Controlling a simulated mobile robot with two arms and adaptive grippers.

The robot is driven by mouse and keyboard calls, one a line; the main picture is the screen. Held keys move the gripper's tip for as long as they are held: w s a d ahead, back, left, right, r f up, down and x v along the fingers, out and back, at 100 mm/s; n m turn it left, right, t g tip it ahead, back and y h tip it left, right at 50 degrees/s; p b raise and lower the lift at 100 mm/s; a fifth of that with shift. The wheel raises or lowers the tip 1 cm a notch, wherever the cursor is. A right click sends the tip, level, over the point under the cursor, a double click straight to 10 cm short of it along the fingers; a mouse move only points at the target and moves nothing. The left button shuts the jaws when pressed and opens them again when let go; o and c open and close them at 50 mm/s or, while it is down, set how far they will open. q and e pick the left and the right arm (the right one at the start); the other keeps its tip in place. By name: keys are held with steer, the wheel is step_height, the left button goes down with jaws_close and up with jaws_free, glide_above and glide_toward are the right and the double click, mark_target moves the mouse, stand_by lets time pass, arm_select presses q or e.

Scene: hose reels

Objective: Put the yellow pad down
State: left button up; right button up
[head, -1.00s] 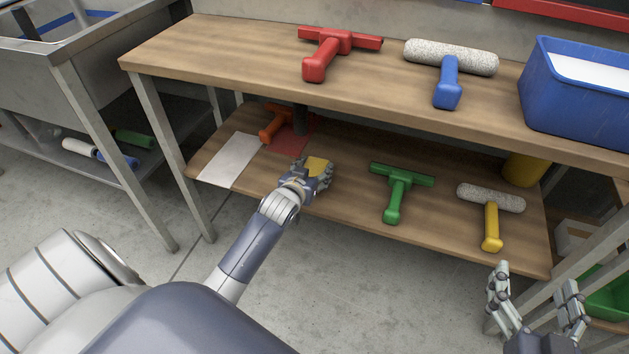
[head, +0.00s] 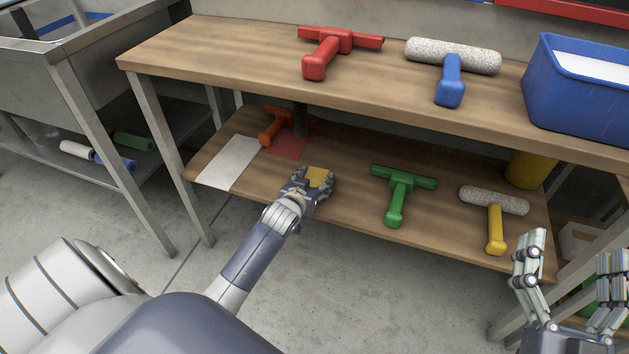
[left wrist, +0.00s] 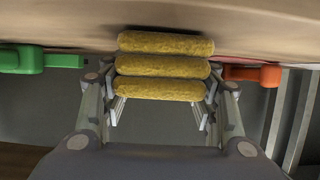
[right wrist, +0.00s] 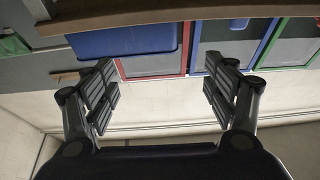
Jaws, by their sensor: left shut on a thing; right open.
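The yellow pad (head: 319,178) is in my left gripper (head: 313,188) over the lower shelf of the wooden bench. In the left wrist view the pad (left wrist: 163,66) shows as several stacked fuzzy yellow ridges. The left gripper's fingers (left wrist: 160,95) are shut on both sides of it, close to a tan wooden surface. I cannot tell whether the pad touches the shelf. My right gripper (head: 570,280) is open and empty at the lower right, in front of the bench. The right wrist view shows its fingers (right wrist: 159,95) spread apart.
The lower shelf (head: 345,212) holds a white sheet (head: 230,162), a red mat (head: 287,144), an orange-handled tool (head: 272,132), a green squeegee (head: 400,190) and a yellow-handled roller (head: 495,220). The upper top (head: 215,62) holds a red squeegee, a blue-handled roller and a blue bin (head: 575,95).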

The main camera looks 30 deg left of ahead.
arm_select(q)
steer(key=o, duration=0.6)
steer(key=shift+f, duration=0.15)
steer(key=o, duration=0.4)
steer(key=shift+o, duration=0.2)
